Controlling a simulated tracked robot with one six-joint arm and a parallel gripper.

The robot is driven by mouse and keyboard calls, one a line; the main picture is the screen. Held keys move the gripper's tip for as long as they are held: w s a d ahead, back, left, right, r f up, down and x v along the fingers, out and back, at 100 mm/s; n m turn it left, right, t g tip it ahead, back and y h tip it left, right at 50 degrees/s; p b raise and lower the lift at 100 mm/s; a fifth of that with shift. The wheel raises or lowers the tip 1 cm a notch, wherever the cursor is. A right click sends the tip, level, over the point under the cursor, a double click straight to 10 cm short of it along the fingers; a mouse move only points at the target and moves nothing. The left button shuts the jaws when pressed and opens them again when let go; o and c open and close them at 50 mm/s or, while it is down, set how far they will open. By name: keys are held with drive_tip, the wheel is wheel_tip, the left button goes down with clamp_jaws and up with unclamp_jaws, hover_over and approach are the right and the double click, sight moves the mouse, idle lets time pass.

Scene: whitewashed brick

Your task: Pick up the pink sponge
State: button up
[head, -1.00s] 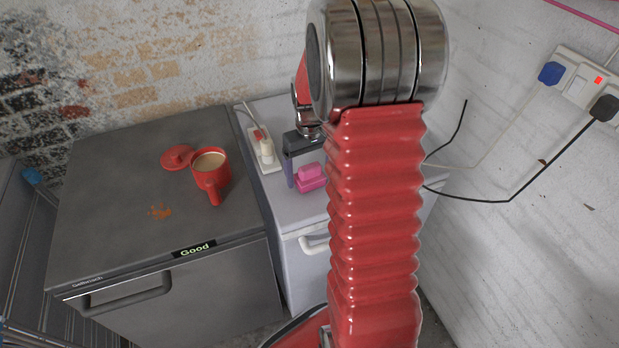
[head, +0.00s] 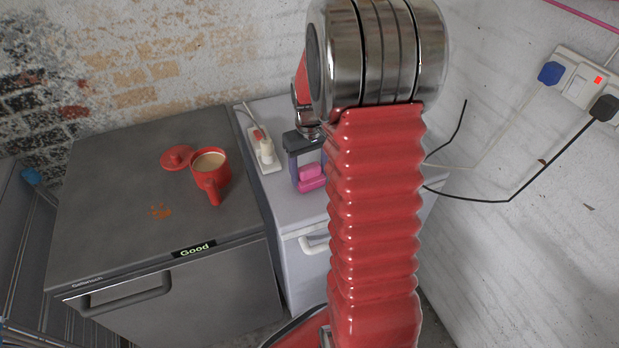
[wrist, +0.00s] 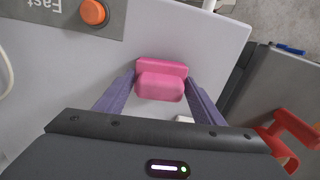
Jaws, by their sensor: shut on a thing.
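The pink sponge (head: 311,177) is on the pale grey top of the right-hand cabinet, partly hidden by my red arm. In the wrist view the sponge (wrist: 161,82) sits between the tips of two purple fingers, a thinner slab behind a thicker block. My gripper (wrist: 160,95) is shut on it, with one finger at each side. In the head view my gripper (head: 309,178) reaches down to the sponge, and its right finger is hidden. I cannot tell any gap between sponge and cabinet top.
A white power strip (head: 265,152) lies left of the gripper. On the dark cabinet (head: 120,205) stand a red pot (head: 211,175) with brown liquid and a red lid (head: 177,157), beside an orange stain. A brick wall is behind, with sockets (head: 578,80) and cables at right.

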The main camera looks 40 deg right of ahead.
sight(307, 166)
drive_tip(key=shift+r, duration=0.1)
drive_tip(key=shift+c, duration=0.4)
wheel_tip(307, 166, up, 10)
drive_tip(key=shift+f, duration=0.1)
idle(0.5)
drive_tip(key=o, duration=0.6)
drive_tip(key=shift+c, duration=0.2)
drive_tip(key=c, duration=0.4)
drive_tip(key=shift+w+a, duration=0.2)
drive_tip(key=shift+w, duration=0.1)
drive_tip(key=shift+c, duration=0.2)
drive_tip(key=w+a+r, duration=0.4)
drive_tip(key=w+a, duration=0.4)
drive_tip(key=a, duration=0.3)
drive_tip(key=w+a+r+m, duration=0.1)
drive_tip(key=w+a+r, duration=0.4)
drive_tip(key=w+a, duration=0.3)
drive_tip(key=a, duration=0.3)
drive_tip(key=shift+w+a, duration=0.15)
drive_tip(key=shift+w, duration=0.25)
